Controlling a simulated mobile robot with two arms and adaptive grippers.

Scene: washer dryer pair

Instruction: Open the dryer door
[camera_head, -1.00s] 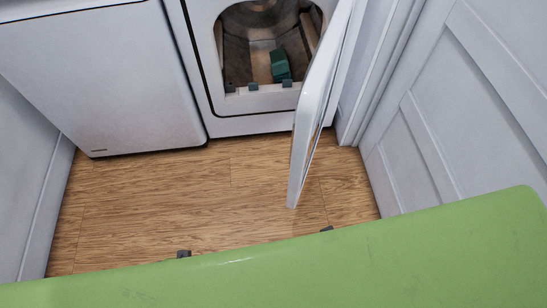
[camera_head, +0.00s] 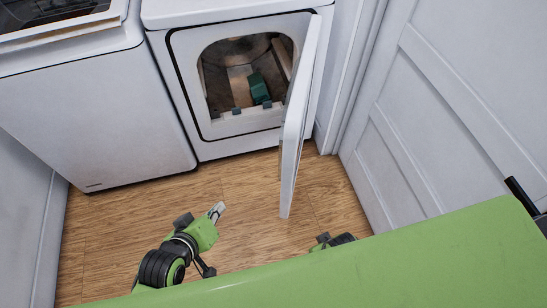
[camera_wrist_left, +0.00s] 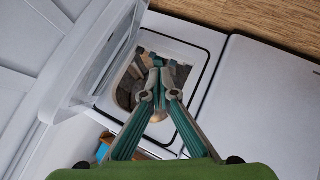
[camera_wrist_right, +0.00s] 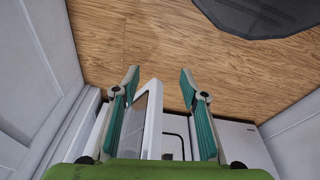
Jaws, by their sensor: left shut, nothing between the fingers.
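The white dryer (camera_head: 225,148) stands at the back centre, and its opening shows a metal drum with a dark green object (camera_head: 259,88) inside. The dryer door (camera_head: 297,125) stands wide open, hinged on the right and jutting toward me. My left gripper (camera_head: 218,211) is shut and empty, left of the door and apart from it. In the left wrist view its fingertips (camera_wrist_left: 160,70) meet in front of the dryer opening. My right gripper shows open in the right wrist view (camera_wrist_right: 160,76), with the door (camera_wrist_right: 150,120) seen beyond and between its fingers; my green body mostly hides it in the head view.
A white washer (camera_head: 90,120) stands left of the dryer. Wood floor (camera_head: 240,195) lies clear before the machines, with a wall on the left.

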